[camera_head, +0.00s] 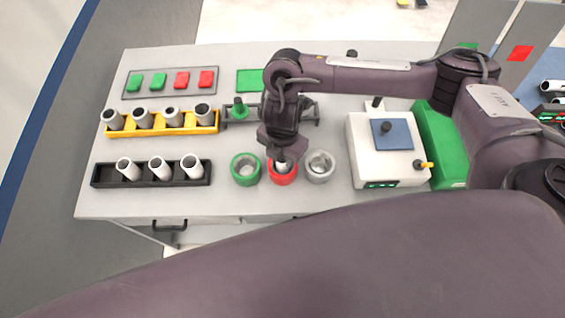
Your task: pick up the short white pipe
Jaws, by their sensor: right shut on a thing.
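My right gripper (283,156) points down over the red round holder (283,178). It is shut on a short white pipe (282,167), whose visible part shows just below the fingers, at the red holder's opening. The gripper hides the pipe's top, and I cannot tell how deep its lower end sits in the holder. Several other pipes are in view: white ones stand tilted in a black rack (105,177) at the front left, and grey-white ones stand in a yellow rack (152,129) behind it. My left gripper is not in view.
A green round holder (245,180) and a grey one (319,178) flank the red holder. A white box (362,167) with a blue top panel stands to the right. Green and red blocks lie on a tray (168,93) at the back left. The table's front strip (130,205) is clear.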

